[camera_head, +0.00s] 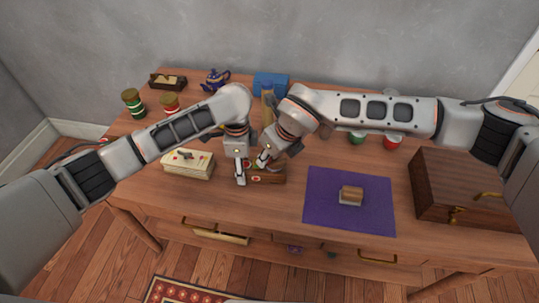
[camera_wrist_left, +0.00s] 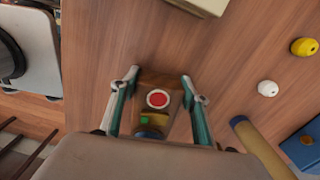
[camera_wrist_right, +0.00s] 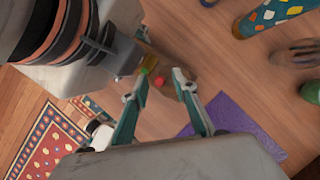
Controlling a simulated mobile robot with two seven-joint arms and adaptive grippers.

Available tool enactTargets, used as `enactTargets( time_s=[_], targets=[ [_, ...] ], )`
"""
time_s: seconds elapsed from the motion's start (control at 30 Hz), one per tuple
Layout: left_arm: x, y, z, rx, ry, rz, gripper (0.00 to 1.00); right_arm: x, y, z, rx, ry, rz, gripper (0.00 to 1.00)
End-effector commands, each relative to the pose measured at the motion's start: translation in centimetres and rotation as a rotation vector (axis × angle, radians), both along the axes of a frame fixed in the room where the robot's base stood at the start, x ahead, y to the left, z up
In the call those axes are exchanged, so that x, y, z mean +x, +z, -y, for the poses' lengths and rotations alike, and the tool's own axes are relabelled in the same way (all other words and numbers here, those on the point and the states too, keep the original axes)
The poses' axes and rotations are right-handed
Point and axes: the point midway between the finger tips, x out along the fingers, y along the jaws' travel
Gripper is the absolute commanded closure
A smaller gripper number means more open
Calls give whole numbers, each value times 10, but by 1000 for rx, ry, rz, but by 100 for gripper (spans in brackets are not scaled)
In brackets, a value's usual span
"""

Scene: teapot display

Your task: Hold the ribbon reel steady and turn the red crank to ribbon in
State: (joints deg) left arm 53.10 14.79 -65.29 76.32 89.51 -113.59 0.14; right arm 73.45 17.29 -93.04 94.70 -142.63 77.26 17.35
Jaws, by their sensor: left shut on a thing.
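The ribbon reel (camera_head: 270,177) is a small brown wooden block near the front middle of the table. In the left wrist view, the reel (camera_wrist_left: 160,82) shows a red disc with a white ring, and green and yellow parts beside it. My left gripper (camera_head: 240,182) is shut on the reel, with its fingers (camera_wrist_left: 158,88) on either side. My right gripper (camera_head: 264,160) is close beside the reel. In the right wrist view, its fingers (camera_wrist_right: 160,80) are apart, with the red crank knob (camera_wrist_right: 159,81) showing between their tips. Contact with the knob is unclear. The rest of the crank is hidden.
A cream box (camera_head: 188,166) stands left of the reel.

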Motion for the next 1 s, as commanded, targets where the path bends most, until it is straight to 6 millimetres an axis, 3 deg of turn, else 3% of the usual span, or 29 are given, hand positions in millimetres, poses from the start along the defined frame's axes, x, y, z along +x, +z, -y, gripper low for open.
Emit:
enactTargets(
  time_s=[0.27,0.7,1.0],
  targets=[
    [0,0,0,0,0,0,86,-4,18,5,1,1,3,72],
    [0,0,0,0,0,0,86,-27,94,27,1,0,2,72],
    [0,0,0,0,-1,0,86,-34,111,32,0,0,0,72]
  ],
)
